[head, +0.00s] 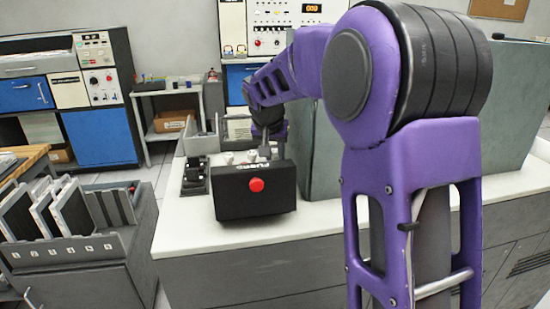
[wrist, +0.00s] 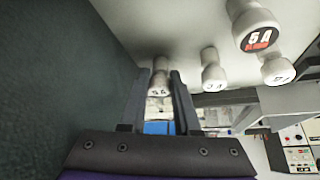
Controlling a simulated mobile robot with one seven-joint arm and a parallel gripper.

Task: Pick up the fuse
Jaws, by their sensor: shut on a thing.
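My gripper (wrist: 161,84) is shut on a white fuse (wrist: 160,77), which sits between its two fingertips in the wrist view. The label on this fuse is small and partly blurred. In the head view my gripper (head: 265,142) is low over the white counter, behind a black box, and the held fuse cannot be made out clearly there. Other white fuses stand apart from the gripper: a large one marked 5 A (wrist: 256,28), one beside it (wrist: 278,70) and one nearer the gripper (wrist: 213,75).
The black box (head: 240,200) with a red button (head: 257,184) stands in front of my gripper on the counter (head: 200,239). A grey-green cabinet (head: 318,165) rises close at the right. A small black block (head: 194,178) is at the left. A rack (head: 75,250) of panels stands further left.

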